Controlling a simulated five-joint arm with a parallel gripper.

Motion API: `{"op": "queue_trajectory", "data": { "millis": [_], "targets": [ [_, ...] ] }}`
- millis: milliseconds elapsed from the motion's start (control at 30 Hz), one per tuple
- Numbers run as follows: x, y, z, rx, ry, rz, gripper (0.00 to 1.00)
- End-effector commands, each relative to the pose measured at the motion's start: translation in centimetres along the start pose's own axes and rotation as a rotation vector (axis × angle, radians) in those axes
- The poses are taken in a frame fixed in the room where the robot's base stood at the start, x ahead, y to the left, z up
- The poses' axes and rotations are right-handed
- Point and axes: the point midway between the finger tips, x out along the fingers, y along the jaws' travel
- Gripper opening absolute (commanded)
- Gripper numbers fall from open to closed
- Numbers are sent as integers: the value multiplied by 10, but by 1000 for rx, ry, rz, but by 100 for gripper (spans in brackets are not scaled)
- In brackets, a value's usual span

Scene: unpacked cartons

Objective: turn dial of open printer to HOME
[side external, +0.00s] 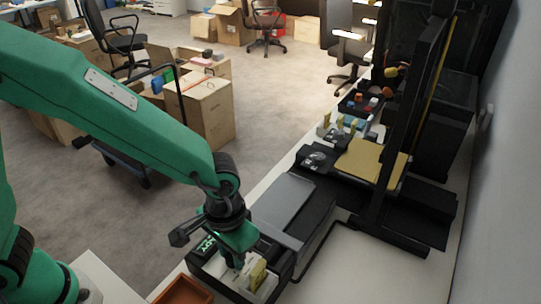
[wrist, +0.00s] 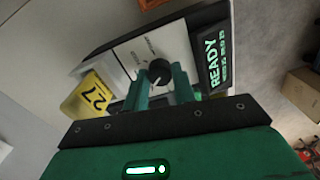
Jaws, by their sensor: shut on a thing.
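The dial (wrist: 157,68) is a round black knob on the printer's pale control panel (wrist: 135,52). My gripper (wrist: 160,77) has its two green fingers on either side of the knob and is shut on it. Small lettering stands around the dial, but I cannot read which mark it points to. The printer's screen (wrist: 216,62) shows READY in green. In the side external view my gripper (side external: 236,262) points down at the near end of the black and grey printer (side external: 287,208). The dial is hidden there by my fingers.
A yellow tag marked 27 (wrist: 90,97) stands close beside the panel. An orange-brown tray (side external: 184,290) lies near the front of the printer. A second machine with a yellow plate (side external: 370,163) and a tall black frame stands farther back. Cartons (side external: 203,108) and chairs occupy the floor at left.

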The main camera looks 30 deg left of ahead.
Motion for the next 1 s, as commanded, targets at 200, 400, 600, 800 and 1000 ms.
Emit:
{"op": "queue_trajectory", "data": {
  "millis": [200,400,600,800,1000],
  "targets": [
    [-2,0,0,205,0,0,4],
    [-2,0,0,385,0,0,4],
    [-2,0,0,526,0,0,4],
    [-2,0,0,611,0,0,4],
    [-2,0,0,641,1,0,4]
  ]
}}
